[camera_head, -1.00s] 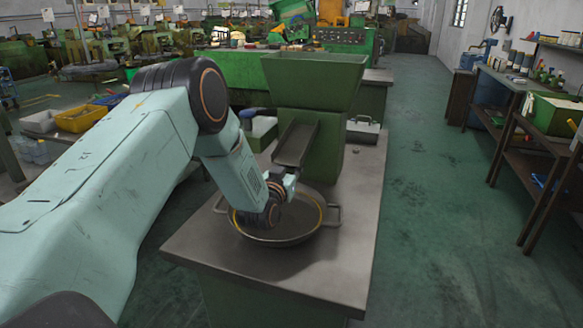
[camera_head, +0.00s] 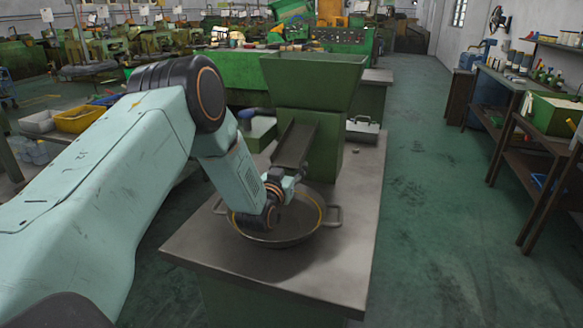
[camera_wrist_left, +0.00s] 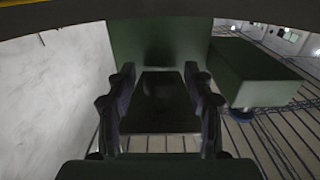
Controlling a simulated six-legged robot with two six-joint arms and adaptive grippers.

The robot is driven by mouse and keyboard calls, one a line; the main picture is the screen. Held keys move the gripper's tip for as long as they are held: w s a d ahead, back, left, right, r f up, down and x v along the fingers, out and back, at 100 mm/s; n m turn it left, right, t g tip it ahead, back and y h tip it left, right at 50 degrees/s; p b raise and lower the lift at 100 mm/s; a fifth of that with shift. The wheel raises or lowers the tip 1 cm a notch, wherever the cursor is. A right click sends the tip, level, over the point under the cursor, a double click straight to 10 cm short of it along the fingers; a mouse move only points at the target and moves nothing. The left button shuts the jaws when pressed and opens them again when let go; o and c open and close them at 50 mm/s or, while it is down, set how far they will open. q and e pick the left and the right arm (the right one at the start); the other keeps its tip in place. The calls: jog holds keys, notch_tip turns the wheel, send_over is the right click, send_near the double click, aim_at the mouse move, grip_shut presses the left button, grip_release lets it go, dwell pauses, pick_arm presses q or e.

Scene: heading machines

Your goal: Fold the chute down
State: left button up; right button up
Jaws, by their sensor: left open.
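The chute (camera_head: 296,143) is a dark metal trough on the front of a green hopper machine (camera_head: 313,85). It slopes down toward a round pan (camera_head: 290,238) with side handles. My left gripper (camera_head: 290,180) is at the chute's lower end, above the pan, and partly hidden by my wrist. In the left wrist view my left gripper (camera_wrist_left: 159,72) is open, with one finger on each side of the dark chute (camera_wrist_left: 165,103). I cannot tell whether the fingers touch it. My right gripper is not in view.
The machine and pan stand on a grey metal-topped bench (camera_head: 335,262) with bare surface at the front. A metal box (camera_head: 363,130) sits behind to the right. Workbenches (camera_head: 535,150) line the right wall. The green floor (camera_head: 425,200) between is clear.

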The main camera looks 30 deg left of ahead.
pick_arm(q)
jog(key=v, duration=0.7)
dwell(0.3)
dwell(0.3)
